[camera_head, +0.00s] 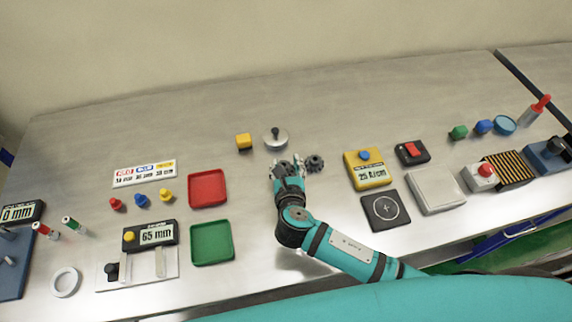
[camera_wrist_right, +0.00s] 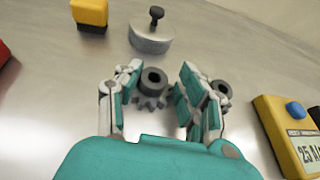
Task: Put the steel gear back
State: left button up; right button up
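A grey gear with a dark hub (camera_wrist_right: 152,84) shows between the fingers of my right gripper (camera_wrist_right: 161,70) in the right wrist view. The fingers stand apart on either side of it, and I cannot tell whether they touch it. A second, darker gear (camera_head: 314,163) lies on the table just right of the gripper (camera_head: 288,168) in the head view. In the wrist view this second gear (camera_wrist_right: 222,92) is partly hidden by the right finger. I cannot tell for sure which gear is the steel one. My left gripper is not in view.
A knobbed metal weight (camera_head: 275,138) and a yellow block (camera_head: 243,141) stand behind the gripper. Red (camera_head: 208,188) and green (camera_head: 212,243) trays lie to the left. A yellow display box (camera_head: 367,170) and a dark pad (camera_head: 386,211) lie to the right.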

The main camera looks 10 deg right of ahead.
jog(key=o, duration=0.3)
jog(key=shift+o, duration=0.2)
jog(key=shift+r, duration=0.1)
jog(key=b+v, duration=0.1)
jog(key=v, duration=1.1)
